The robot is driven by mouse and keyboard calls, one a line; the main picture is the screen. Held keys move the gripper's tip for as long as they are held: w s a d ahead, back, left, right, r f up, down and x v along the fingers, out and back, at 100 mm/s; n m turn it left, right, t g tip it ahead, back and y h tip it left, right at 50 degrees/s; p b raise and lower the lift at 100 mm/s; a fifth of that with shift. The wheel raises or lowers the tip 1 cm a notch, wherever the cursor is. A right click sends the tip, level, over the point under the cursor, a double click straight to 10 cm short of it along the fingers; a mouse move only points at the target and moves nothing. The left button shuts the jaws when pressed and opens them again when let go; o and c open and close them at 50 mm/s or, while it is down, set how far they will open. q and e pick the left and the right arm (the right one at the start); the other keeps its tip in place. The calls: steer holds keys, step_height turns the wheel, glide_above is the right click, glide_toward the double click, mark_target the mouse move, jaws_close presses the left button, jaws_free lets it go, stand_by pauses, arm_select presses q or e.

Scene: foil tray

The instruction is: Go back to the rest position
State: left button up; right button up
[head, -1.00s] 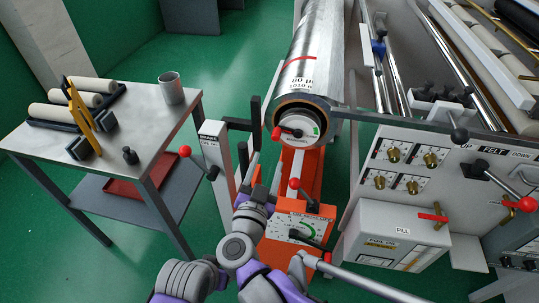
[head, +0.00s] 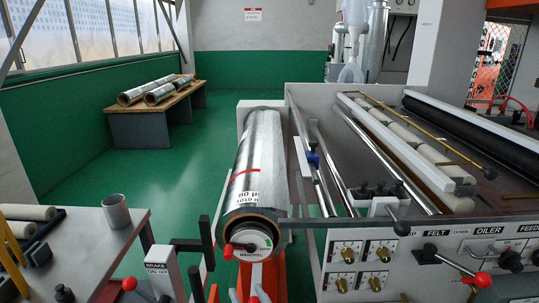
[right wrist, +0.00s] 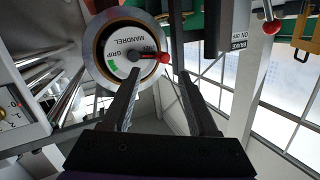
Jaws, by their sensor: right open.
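The mandrel's round end plate (right wrist: 128,52) with a red-knobbed clamp lever lies beyond the fingertips there, upside down. My left gripper is not in either view.
The brake box (head: 162,272) and a dark bracket (head: 207,240) stand close on the left. A metal table (head: 118,245) with a cup (head: 116,212) is further left. The control panel (head: 375,262) is at right.

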steer(key=s+d+f+m+g+h, duration=0.1)
steer(key=s+d+f+g+h, duration=0.3)
steer(key=s+d+f, duration=0.6)
steer(key=s+d+f+m+g+h, duration=0.1)
steer(key=s+d+f+g+h, duration=0.2)
steer(key=s+d+f+g, duration=0.55)
arm_select(q)
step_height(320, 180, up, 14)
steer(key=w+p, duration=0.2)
steer(key=p, duration=1)
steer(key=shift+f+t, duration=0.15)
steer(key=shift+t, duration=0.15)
arm_select(e)
steer(key=d+r+t, duration=0.1)
steer(key=d+r, duration=0.1)
steer(key=r, duration=0.5)
steer(key=w+d+r+t, duration=0.1)
steer(key=r, duration=0.7)
steer(key=shift+w+d+t, duration=0.25)
steer(key=shift+d+t, duration=0.1)
steer(key=shift+d, duration=0.05)
